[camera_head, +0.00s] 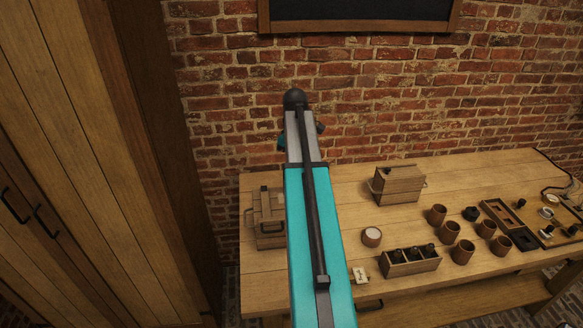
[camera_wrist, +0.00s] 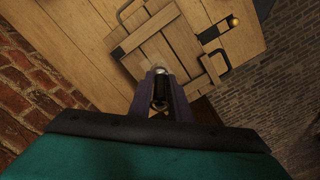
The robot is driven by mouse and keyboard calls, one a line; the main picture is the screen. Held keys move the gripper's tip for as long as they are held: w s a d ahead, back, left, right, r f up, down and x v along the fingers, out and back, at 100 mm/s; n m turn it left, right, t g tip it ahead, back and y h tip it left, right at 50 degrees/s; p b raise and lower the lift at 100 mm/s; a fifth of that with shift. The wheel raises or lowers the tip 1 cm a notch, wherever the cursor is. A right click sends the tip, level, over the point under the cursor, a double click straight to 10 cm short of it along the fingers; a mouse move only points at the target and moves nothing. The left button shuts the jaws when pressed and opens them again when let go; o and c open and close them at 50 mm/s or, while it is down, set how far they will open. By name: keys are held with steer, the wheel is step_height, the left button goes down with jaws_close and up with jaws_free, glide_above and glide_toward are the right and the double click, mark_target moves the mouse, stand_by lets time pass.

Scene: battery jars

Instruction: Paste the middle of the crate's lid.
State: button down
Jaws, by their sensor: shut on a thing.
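The wooden crate (camera_head: 276,226) stands at the left end of the table, partly behind my arm. In the wrist view its plank lid (camera_wrist: 166,31) shows, with crossing battens and a dark handle. My gripper (camera_wrist: 160,84) is shut on a dark-handled tool (camera_wrist: 160,94) that looks like a brush, with a bright band and a pale end. The pale end overlaps the crate's lower left part in the wrist view; I cannot tell whether it touches. In the head view my arm hides the gripper and tool. I cannot make out any paste on the lid.
A brick wall (camera_head: 390,100) stands behind; a wooden cabinet (camera_head: 75,130) is at left.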

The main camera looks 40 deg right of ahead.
steer(key=shift+s, duration=1.1)
steer(key=shift+f, duration=0.15)
